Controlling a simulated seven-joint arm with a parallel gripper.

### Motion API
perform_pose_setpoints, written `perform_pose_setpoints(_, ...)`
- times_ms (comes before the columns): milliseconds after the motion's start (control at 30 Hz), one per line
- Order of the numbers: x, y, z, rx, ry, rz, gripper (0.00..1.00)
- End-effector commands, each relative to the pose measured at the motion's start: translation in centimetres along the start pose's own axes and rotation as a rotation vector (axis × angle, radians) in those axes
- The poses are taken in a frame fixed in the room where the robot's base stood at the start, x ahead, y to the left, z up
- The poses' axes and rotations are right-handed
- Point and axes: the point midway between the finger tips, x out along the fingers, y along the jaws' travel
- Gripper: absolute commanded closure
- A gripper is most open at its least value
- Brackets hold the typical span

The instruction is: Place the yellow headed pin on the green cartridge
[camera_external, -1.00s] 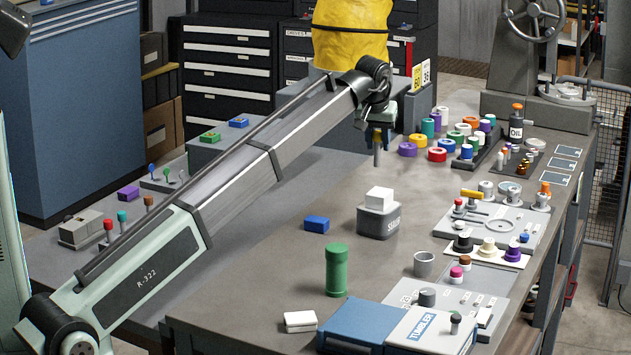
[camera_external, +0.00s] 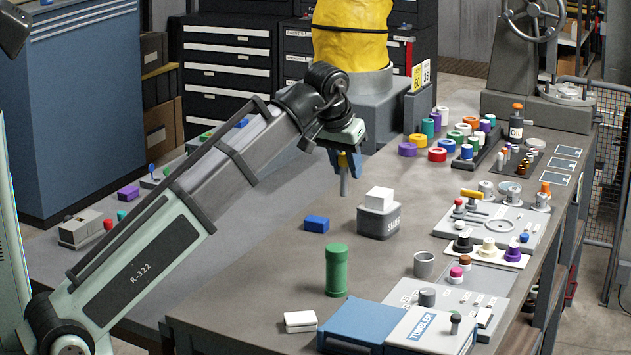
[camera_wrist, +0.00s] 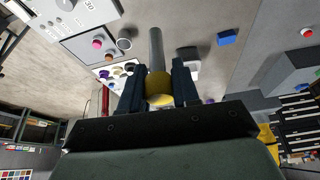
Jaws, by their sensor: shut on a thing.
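My gripper (camera_external: 346,161) is shut on the yellow headed pin. The pin's grey shaft (camera_external: 344,186) points down, above the bench in the external view. In the wrist view the pin's yellow head (camera_wrist: 159,89) sits between the two dark fingers of my gripper (camera_wrist: 157,82), with the grey shaft extending away from them. The green cartridge (camera_external: 336,271) stands upright on the bench, nearer the camera and below the pin in the external picture. The pin and cartridge are clearly apart. I cannot make out the cartridge in the wrist view.
A blue block (camera_external: 316,224) and a grey box with a white block on top (camera_external: 378,222) stand behind the cartridge. A white block (camera_external: 300,321) and the blue-and-white tumbler unit (camera_external: 365,322) are in front. Fixtures and colored rings crowd the right side.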

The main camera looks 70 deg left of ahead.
Motion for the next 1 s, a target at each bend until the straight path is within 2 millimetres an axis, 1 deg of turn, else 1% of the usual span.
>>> perform_pose_setpoints(33, 0.1, -0.3, 0.8, 0.006, 0.001, 0.003, 1.0)
perform_pose_setpoints(133, 0.2, -0.6, 1.6, 0.022, 0.0, 0.01, 1.0)
perform_pose_setpoints(267, 0.8, -0.7, 2.1, 0.041, -0.001, 0.018, 1.0)
perform_pose_setpoints(367, 1.9, -0.7, 2.5, 0.043, -0.002, 0.018, 1.0)
perform_pose_setpoints(600, 5.3, -0.7, 3.9, 0.042, -0.001, 0.018, 1.0)
perform_pose_setpoints(867, 6.9, -0.7, 4.5, 0.042, 0.0, 0.018, 1.0)
perform_pose_setpoints(1000, 8.5, -0.7, 5.2, 0.042, -0.001, 0.018, 1.0)
